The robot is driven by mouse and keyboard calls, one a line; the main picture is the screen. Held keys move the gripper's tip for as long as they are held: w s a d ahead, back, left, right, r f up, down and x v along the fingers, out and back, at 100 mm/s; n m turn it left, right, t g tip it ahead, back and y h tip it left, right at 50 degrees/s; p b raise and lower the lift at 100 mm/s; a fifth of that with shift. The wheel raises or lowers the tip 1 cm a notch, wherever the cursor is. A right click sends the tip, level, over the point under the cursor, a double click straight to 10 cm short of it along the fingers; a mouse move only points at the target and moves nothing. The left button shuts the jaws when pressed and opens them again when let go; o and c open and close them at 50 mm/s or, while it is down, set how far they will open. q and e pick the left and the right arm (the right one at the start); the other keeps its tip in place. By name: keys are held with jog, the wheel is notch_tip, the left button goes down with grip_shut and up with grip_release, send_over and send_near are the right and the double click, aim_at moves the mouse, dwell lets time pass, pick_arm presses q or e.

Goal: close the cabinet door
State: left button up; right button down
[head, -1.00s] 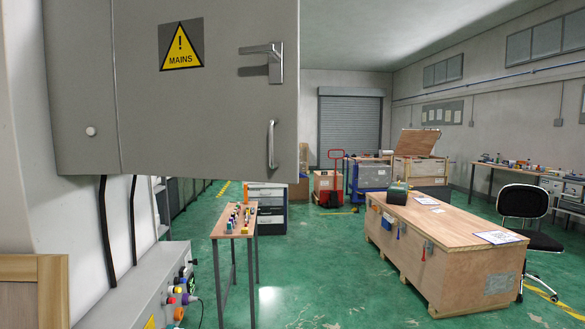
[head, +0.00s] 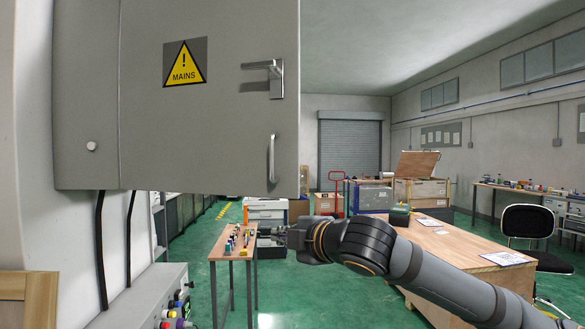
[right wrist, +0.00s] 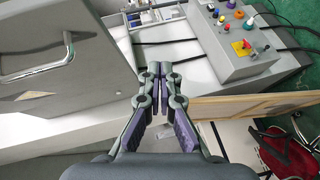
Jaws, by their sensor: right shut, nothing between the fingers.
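The grey cabinet (head: 88,100) hangs on the left wall. Its door (head: 215,125), with a yellow MAINS sign, stands swung out into the room with its outer face toward me. It carries a lever latch (head: 276,78) and a bar handle (head: 272,158). The cabinet's inside is hidden. My right gripper (head: 277,236) appears below the door's lower right corner, apart from it. In the right wrist view my right gripper (right wrist: 161,72) is shut and empty, with the handle (right wrist: 36,62) on the grey panel to its left. My left gripper is not in view.
A control box (head: 150,295) with colored buttons stands below the cabinet. A small wooden bench (head: 224,250) with items lies beyond. Green floor is open between the bench and the crate.

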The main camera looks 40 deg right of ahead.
jog(key=s+d+r+n+t+h, duration=0.1)
jog(key=s+r, duration=0.3)
jog(key=r, duration=0.3)
jog(key=s+d+r+t, duration=0.1)
jog(key=s+r+t, duration=0.1)
jog(key=s+r, duration=0.4)
jog(key=p, duration=1.1)
send_near(284, 165)
jog(key=w+a+r, duration=0.1)
jog(key=w+a, duration=0.2)
jog(key=w, duration=0.1)
jog(key=d, duration=0.1)
jog(key=w+d, duration=0.1)
jog(key=shift+d+f, duration=0.2)
jog(key=shift+d, duration=0.1)
jog(key=shift+w+d+f, duration=0.1)
jog(key=shift+w+d, duration=0.25)
jog(key=shift+d, duration=0.2)
